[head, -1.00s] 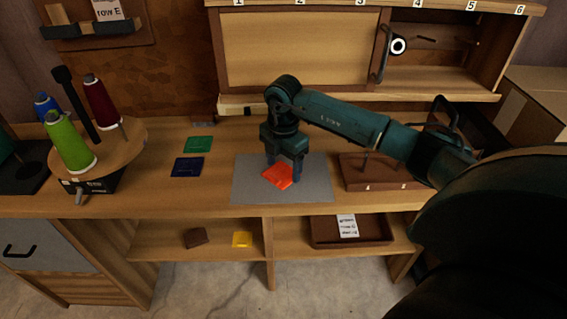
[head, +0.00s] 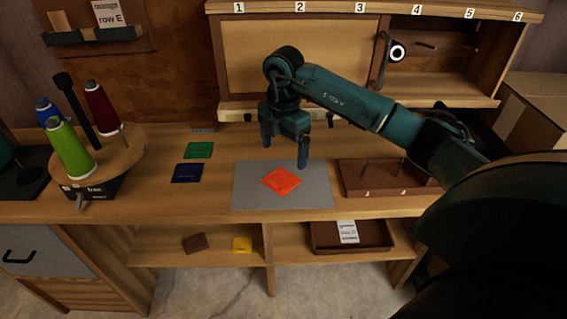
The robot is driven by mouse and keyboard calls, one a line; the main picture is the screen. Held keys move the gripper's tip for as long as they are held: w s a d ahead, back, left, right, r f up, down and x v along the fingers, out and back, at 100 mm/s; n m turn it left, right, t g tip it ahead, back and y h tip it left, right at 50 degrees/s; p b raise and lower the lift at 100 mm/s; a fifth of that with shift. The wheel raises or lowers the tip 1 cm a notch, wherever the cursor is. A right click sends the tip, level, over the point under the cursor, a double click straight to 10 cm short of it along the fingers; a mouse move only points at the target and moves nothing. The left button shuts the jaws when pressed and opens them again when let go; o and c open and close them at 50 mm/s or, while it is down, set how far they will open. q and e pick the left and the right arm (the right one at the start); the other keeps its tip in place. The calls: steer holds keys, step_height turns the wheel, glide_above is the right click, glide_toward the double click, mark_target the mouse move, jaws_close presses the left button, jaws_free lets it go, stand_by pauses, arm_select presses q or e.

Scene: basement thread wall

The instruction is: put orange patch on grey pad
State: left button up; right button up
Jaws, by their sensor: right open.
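The orange patch (head: 282,181) lies flat on the grey pad (head: 247,198), near its middle and turned at an angle to the pad's edges. The grey pad lies on the wooden bench. My right gripper (head: 285,155) is open and empty, with its fingers wide apart, above and behind the patch and clear of it. My left gripper is not in the picture.
A green patch (head: 199,150) and a blue patch (head: 187,173) lie left of the pad. A round stand (head: 130,141) with several thread cones is farther left. A brown peg block (head: 365,182) stands right of the pad. A shelf below holds a yellow patch (head: 242,244).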

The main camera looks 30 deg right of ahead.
step_height(320, 180, up, 5)
steer(key=s+a+f+n+g+y, duration=0.1)
steer(key=s+a+f+n+y, duration=0.2)
steer(key=a, duration=0.5)
steer(key=s+a+f+n+y, duration=0.1)
steer(key=s+a+n+y, duration=0.1)
steer(key=a+y, duration=0.4)
steer(key=s+a+f+n+g+y, duration=0.1)
steer(key=s+a+f+n+y, duration=0.15)
steer(key=a, duration=0.65)
steer(key=s+a+r+m+t+y, duration=0.3)
steer(key=a+r+m+t+y, duration=0.35)
steer(key=t+y, duration=0.25)
steer(key=d+f+m+t+h, duration=0.8)
steer(key=m+t+h, duration=0.2)
steer(key=m+h, duration=0.45)
steer(key=s+d+f+m+g+h, duration=0.1)
steer(key=s+d+f+m+g, duration=0.1)
steer(key=s+f+m+g, duration=0.3)
steer(key=s+f, duration=0.3)
steer(key=f, duration=0.3)
steer(key=shift+s+d, duration=0.2)
steer(key=shift+s, duration=0.1)
